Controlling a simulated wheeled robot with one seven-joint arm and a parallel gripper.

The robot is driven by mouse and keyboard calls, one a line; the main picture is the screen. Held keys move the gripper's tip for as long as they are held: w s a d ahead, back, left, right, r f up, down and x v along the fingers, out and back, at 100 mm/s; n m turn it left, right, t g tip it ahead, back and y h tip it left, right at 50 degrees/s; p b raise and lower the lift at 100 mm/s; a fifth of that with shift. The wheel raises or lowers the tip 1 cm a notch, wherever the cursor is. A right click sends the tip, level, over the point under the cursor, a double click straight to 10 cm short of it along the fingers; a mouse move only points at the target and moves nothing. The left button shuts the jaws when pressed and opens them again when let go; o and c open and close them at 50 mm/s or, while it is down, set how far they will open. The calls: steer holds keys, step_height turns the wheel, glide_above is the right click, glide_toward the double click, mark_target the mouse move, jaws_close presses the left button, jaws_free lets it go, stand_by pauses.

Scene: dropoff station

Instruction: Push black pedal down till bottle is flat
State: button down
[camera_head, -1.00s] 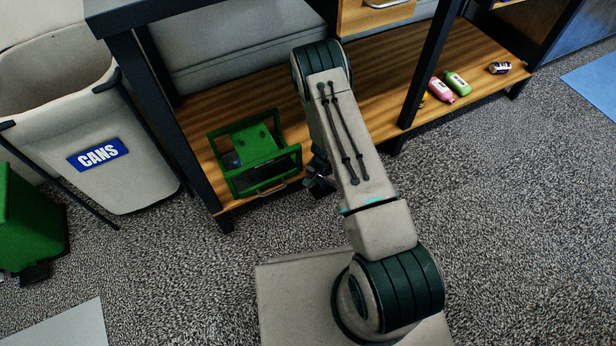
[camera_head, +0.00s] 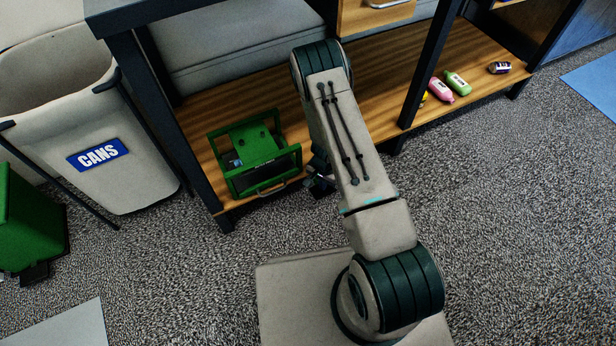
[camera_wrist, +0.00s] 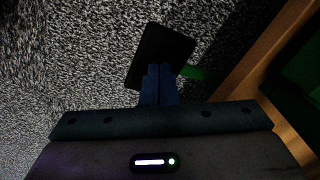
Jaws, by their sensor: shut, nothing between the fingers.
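The green crusher (camera_head: 252,137) stands on the wooden shelf at the left in the head view, with a dark panel in its front. No bottle can be made out in it; a small pale and blue patch shows at its left inside. The black pedal (camera_wrist: 165,45) is a tilted dark plate in the wrist view, over the carpet beside the shelf edge. My gripper (camera_wrist: 160,72) is shut and empty, its fingertips at the near edge of the pedal. Contact cannot be told for sure. In the head view my gripper is mostly hidden by my arm, right of the crusher.
The wooden shelf edge (camera_wrist: 262,65) runs close on the right in the wrist view. A dark table leg (camera_head: 185,150) stands left of the crusher, and a CANS bin (camera_head: 130,180) beyond it. Pink (camera_head: 440,90) and green (camera_head: 458,84) bottles lie farther right. The carpet in front is open.

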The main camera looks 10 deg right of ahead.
steer(key=shift+f, duration=0.1)
steer(key=shift+s+f+b, duration=0.2)
steer(key=shift+f+b, duration=0.85)
steer(key=shift+f, duration=0.05)
steer(key=shift+d+f+b, duration=0.1)
steer(key=shift+f+b, duration=0.4)
steer(key=shift+f, duration=0.05)
steer(key=r, duration=0.1)
steer(key=r+p, duration=0.2)
steer(key=shift+w+r, duration=0.15)
steer(key=shift+w, duration=0.1)
steer(key=shift+r+p, duration=0.1)
steer(key=shift+p, duration=0.2)
